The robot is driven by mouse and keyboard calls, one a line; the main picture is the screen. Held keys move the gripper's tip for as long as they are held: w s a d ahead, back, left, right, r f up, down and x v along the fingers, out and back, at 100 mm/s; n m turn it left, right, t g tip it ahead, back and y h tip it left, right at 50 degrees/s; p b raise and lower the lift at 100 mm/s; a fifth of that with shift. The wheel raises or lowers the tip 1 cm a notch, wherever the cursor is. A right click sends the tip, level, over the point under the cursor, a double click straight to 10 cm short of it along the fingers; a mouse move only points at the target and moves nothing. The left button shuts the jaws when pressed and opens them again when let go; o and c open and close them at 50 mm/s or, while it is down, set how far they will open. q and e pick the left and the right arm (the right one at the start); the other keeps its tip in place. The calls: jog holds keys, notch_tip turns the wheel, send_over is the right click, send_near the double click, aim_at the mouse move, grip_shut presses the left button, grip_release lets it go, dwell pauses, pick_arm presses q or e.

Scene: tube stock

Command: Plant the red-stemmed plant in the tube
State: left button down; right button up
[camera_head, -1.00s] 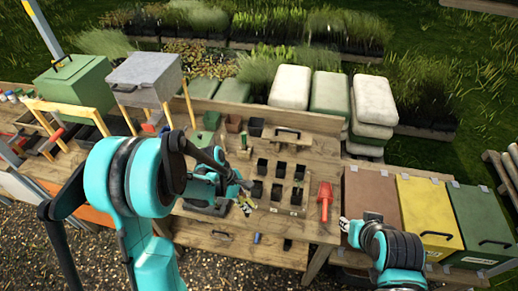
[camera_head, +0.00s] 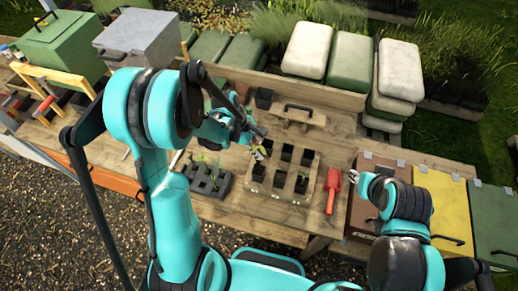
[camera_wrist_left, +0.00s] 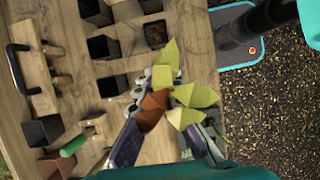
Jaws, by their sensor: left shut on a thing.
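My left gripper (camera_head: 254,146) is shut on a plant (camera_head: 258,154) above the table, at the upper left of the wooden pot board (camera_head: 262,209). In the left wrist view the plant (camera_wrist_left: 182,94) shows pointed yellow-green leaves and brownish-red ones between the fingers; its stem is hidden. The board carries several square black tubes. The nearest tube (camera_head: 267,146) is just right of the gripper. One tube (camera_wrist_left: 155,34) seems to hold dark soil or filling. The plant is apart from the tubes as far as I can see. My right gripper (camera_head: 354,176) is by the brown bin, its fingers too small to judge.
A dark tray (camera_head: 207,181) with small seedlings lies left of the board. A red scoop (camera_head: 333,188) lies to its right. A wooden block with a black handle (camera_head: 298,116) stands behind. Brown, yellow and green bins (camera_head: 445,205) line the right side.

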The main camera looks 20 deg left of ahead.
aim_at(258, 163)
pick_arm(q)
jog(key=shift+w+f+b, duration=0.25)
jog(key=shift+f+b, duration=0.15)
jog(key=shift+f, duration=0.4)
jog(key=shift+s+f+b, duration=0.15)
jog(key=shift+f+b, duration=0.45)
jog(key=shift+f, duration=0.25)
notch_tip(258, 163, down, 2)
jog(key=shift+b, duration=0.65)
notch_tip(258, 163, down, 2)
jog(key=b, duration=0.3)
jog(key=shift+f, duration=0.25)
jog(key=shift+r, duration=0.1)
jog(key=shift+b, duration=0.3)
jog(key=shift+f+b, duration=0.65)
jog(key=shift+f, duration=0.1)
jog(key=shift+f, duration=0.15)
